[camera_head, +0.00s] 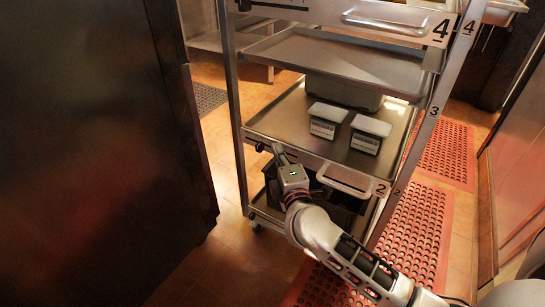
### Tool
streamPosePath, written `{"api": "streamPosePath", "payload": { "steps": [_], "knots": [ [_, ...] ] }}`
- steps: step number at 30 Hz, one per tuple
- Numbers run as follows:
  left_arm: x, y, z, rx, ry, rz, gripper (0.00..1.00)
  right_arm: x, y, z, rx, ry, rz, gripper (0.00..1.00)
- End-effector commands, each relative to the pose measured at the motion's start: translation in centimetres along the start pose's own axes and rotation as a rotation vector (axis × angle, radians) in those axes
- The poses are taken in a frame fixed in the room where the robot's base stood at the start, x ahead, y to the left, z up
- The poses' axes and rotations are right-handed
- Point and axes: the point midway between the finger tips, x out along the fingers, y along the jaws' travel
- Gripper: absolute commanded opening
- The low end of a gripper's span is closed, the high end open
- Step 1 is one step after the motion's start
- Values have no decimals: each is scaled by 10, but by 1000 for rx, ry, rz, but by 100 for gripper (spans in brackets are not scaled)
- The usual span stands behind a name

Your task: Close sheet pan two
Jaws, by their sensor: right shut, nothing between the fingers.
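Sheet pan two (279,119) is a metal pan on a lower level of the rack. Its front face carries a "2" label and a pale handle (350,181). The front face lies close to the plane of the rack's front posts; I cannot tell exactly how far in it sits. Two small scales (325,120) (369,134) and a metal container (343,91) stand on it. My right gripper (279,153) is shut and empty at the pan's front edge, left of the handle. Whether it touches the pan is unclear. My left gripper is out of view.
The metal rack (239,100) holds another pan (340,53) above and a top pan front (388,18) labelled 4. Dark items (337,202) sit on the bottom level. A large dark panel (100,150) stands at left. Red perforated mats (414,235) lie at right.

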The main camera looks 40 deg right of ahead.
Motion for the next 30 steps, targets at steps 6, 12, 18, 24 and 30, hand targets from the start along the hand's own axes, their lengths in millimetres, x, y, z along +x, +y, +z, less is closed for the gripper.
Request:
{"api": "streamPosePath", "payload": {
  "steps": [6, 12, 18, 24, 30],
  "knots": [
    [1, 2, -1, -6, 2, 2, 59, 4, 3, 6, 0, -9, 4, 0],
    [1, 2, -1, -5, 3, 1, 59, 5, 4, 8, 0, -12, 5, 0],
    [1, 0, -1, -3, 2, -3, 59, -3, 3, 7, 0, -11, 5, 0],
    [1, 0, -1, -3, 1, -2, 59, -39, 1, 4, 2, -6, 0, 0],
    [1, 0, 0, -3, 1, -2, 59, -81, 0, 2, 1, -2, -2, 0]
  ]
}}
